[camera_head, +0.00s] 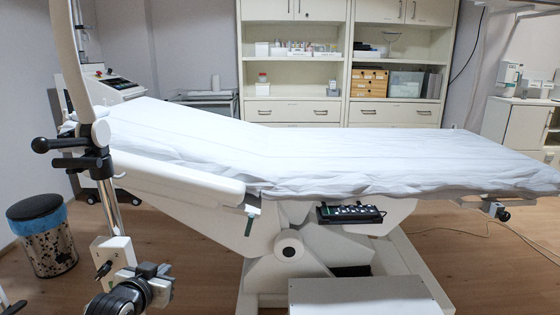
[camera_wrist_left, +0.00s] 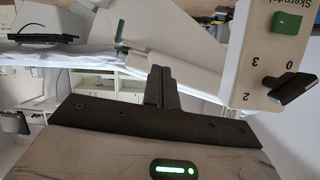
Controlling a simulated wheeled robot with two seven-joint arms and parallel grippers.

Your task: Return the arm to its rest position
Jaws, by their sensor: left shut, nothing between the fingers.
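My left gripper (camera_head: 152,276) is low at the left in the head view, in front of the couch's near side. In the left wrist view its dark fingers (camera_wrist_left: 160,86) are together, with nothing between them. A pale control box (camera_head: 117,256) is on the metal pole just beside the gripper. In the wrist view the box (camera_wrist_left: 262,55) is at the upper right, apart from the fingers, with a green button (camera_wrist_left: 287,22) and a black lever (camera_wrist_left: 288,87) near the marks 2, 3 and 0. My right gripper is in neither view.
The couch (camera_head: 330,155), under a white sheet, fills the middle. A black keypad (camera_head: 350,214) hangs on its near side. A pole clamp with a black knob (camera_head: 42,145) is at the left. A bin (camera_head: 42,235) stands on the floor. Shelves (camera_head: 345,60) stand behind.

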